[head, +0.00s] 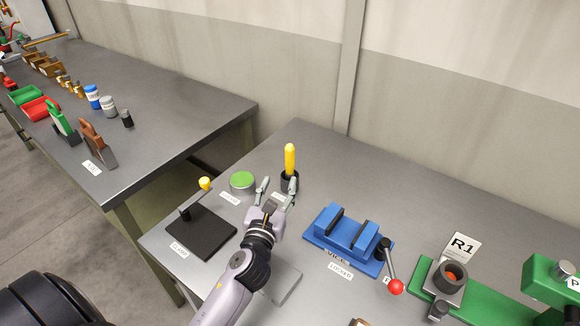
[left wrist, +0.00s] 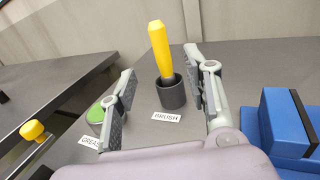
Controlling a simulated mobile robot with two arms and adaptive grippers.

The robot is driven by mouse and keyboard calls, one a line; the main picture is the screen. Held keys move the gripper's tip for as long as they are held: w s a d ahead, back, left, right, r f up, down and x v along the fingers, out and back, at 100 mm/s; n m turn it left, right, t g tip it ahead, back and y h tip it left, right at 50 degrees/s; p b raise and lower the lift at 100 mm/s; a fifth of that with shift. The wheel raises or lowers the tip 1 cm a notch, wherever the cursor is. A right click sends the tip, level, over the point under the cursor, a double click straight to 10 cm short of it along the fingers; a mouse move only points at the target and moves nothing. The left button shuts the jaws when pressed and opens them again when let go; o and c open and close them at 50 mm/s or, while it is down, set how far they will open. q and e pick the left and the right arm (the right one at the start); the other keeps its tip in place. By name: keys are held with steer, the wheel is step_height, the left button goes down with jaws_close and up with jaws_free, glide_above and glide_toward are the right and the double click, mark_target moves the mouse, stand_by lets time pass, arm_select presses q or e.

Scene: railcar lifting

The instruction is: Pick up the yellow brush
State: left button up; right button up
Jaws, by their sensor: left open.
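The yellow brush (head: 290,160) stands upright in a dark round holder (head: 289,182) on the grey table. In the left wrist view the brush (left wrist: 160,48) leans slightly in its holder (left wrist: 171,93), behind a label reading BRUSH (left wrist: 166,117). My left gripper (head: 277,188) is open and empty, just in front of the holder. In the left wrist view its fingers (left wrist: 160,85) are spread, with the brush and holder showing between them, beyond the gripper. My right gripper is not in view.
A green-topped grease tin (head: 242,180) stands left of the holder, and a black plate (head: 200,232) with a yellow knob lies nearer. A blue vise (head: 345,235) with a red-ended lever is to the right. A wall rises behind.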

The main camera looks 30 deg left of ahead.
mark_target(289, 160)
arm_select(q)
steer(key=p+x, duration=0.1)
steer(key=x, duration=0.6)
steer(key=shift+w+f, duration=0.1)
steer(key=shift+w, duration=0.25)
steer(key=shift+x, duration=0.75)
steer(key=x, duration=0.4)
steer(key=shift+a+f+p, duration=0.1)
steer(key=shift+f+p, duration=0.2)
steer(key=shift+p, duration=0.1)
steer(key=shift+c, duration=0.5)
jaws_close()
